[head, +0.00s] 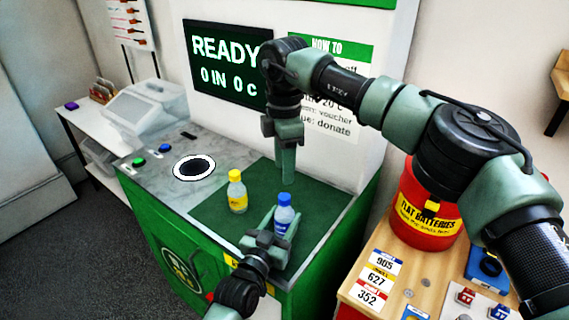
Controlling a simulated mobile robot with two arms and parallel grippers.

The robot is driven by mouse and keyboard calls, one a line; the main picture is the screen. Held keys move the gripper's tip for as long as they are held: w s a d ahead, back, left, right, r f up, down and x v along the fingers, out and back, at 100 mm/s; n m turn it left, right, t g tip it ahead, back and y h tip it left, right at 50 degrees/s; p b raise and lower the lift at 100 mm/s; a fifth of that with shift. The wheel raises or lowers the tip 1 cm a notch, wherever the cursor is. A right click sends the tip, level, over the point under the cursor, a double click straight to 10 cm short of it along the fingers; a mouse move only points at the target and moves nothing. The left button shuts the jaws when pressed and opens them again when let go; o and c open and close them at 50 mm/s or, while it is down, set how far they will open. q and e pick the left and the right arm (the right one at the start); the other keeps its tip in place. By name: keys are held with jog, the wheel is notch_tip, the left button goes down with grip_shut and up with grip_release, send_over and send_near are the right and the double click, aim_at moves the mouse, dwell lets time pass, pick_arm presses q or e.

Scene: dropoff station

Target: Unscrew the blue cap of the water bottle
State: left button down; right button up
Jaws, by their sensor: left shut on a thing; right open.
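The water bottle (281,222) is clear with a blue label and stands upright on the green mat (216,214). Its blue cap (284,198) is on top and free of any finger. My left gripper (275,221) is shut on the bottle's body, below the cap, and partly hides it. My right gripper (286,166) is open and empty. It points down over the mat, and in the picture it appears just above the blue cap, apart from it.
A round hole (194,167) with a white rim is in the grey counter. A red drum (425,212) and a wooden table (358,264) with cards are at right.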

aim_at(285, 196)
pick_arm(q)
jog(key=shift+s+f, duration=0.1)
jog(key=shift+f, duration=0.25)
pick_arm(e)
jog(key=m, duration=0.5)
jog(key=shift+f+m, duration=0.1)
jog(key=shift+m, duration=0.3)
jog(key=shift+f, duration=3.95)
